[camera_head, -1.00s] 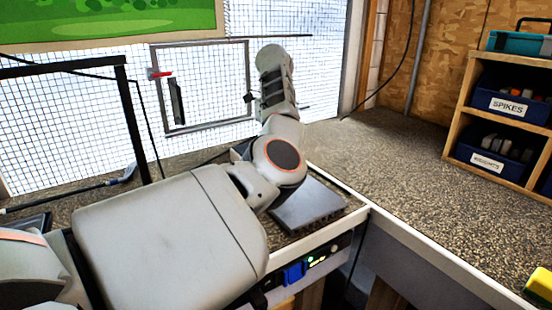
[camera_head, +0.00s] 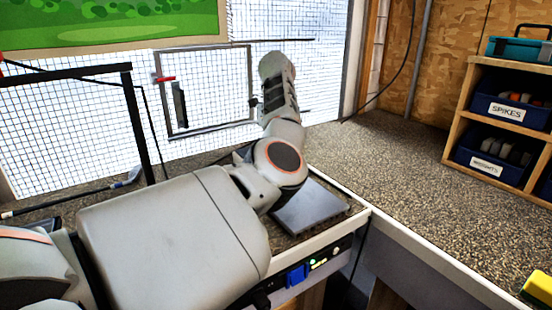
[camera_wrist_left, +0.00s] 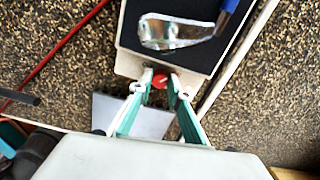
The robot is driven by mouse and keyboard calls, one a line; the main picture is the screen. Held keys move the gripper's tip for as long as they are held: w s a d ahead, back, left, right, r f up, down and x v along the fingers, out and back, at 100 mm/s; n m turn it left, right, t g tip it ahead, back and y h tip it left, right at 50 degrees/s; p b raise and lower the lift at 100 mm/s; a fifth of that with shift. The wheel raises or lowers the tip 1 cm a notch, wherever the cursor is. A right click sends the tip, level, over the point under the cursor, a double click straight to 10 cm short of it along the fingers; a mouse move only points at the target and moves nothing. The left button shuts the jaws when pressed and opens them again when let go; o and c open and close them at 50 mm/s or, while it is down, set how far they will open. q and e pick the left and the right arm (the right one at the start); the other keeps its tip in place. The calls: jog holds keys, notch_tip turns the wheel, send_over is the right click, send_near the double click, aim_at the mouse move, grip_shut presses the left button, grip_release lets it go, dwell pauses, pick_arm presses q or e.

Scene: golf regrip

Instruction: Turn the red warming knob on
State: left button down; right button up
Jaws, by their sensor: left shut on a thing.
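The red knob (camera_wrist_left: 159,80) shows in the left wrist view at the near edge of a pale box, between my fingertips. My left gripper (camera_wrist_left: 160,88) has its two green-and-white fingers closed on it from both sides. The fingers hide part of the knob, and I cannot read which way it is turned. In the head view my left arm crosses the picture from the lower left and its hand cannot be made out. My right gripper is in neither view.
The pale box holds a dark pad (camera_wrist_left: 190,55) with a shiny club head (camera_wrist_left: 175,32) on it. A grey flat plate (camera_head: 312,207) lies on the bench beside my arm. Shelves with blue bins (camera_head: 505,110) stand at the right.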

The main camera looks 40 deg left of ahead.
pick_arm(q)
jog(key=c, duration=1.9)
grip_release()
notch_tip(320, 180, up, 12)
jog(key=shift+f, duration=0.1)
